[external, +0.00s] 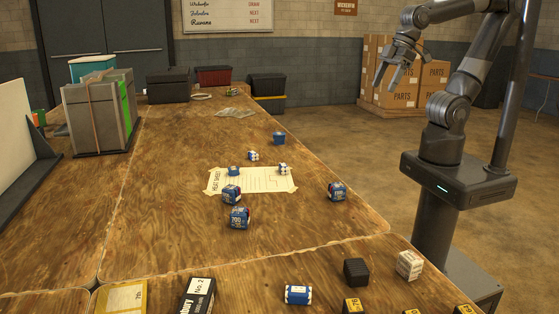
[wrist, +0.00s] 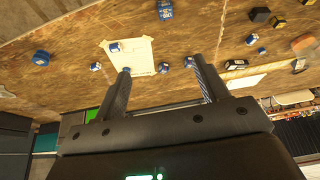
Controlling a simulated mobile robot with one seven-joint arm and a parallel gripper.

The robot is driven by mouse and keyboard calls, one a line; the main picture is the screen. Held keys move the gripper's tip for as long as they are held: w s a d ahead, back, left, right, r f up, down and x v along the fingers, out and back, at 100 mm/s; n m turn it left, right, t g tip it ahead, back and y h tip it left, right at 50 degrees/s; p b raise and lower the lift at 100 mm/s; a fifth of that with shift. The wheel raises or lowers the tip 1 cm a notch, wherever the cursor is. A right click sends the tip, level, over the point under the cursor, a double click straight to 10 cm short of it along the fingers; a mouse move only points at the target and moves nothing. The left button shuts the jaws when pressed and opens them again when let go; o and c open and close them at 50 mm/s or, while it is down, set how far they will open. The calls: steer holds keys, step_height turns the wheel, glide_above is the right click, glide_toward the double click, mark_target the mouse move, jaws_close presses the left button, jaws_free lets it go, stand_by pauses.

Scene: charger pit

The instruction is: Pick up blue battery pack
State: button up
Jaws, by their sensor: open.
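Several blue battery packs lie on the wooden table (external: 165,200). In the external view two stand at the paper sheet's near edge, one (external: 231,194) above another (external: 238,218). One (external: 337,191) lies near the right edge, one (external: 298,295) at the front, and a plain blue block (external: 279,138) farther back. Smaller blue-and-white ones (external: 253,156) lie around the sheet. I cannot tell which is meant. My gripper (external: 388,80) is open and empty, raised beyond the table's right edge. In the wrist view its fingers (wrist: 160,66) are spread, with blue packs (wrist: 165,10) on the table beyond.
A paper sheet (external: 265,180) lies mid-table. A black block (external: 356,271), a white block (external: 410,264) and yellow-black blocks sit at the front right. A strapped grey case (external: 98,115) stands at the left, dark bins (external: 168,86) at the back. The left-centre tabletop is clear.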

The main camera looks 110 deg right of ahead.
steer(key=w+f+g, duration=0.3)
steer(key=w+f, duration=0.7)
steer(key=g, duration=0.2)
glide_above(344, 188)
step_height(344, 188, down, 12)
steer(key=r, duration=0.1)
steer(key=shift+m, duration=0.3)
steer(key=f, duration=0.6)
steer(key=shift+s+a+f, duration=0.1)
steer(key=shift+a+f, duration=0.25)
steer(key=shift+d+f, duration=0.15)
steer(key=shift+f, duration=1.2)
steer(key=shift+d+f, duration=0.1)
steer(key=shift+f, duration=1.25)
steer(key=c, duration=1.2)
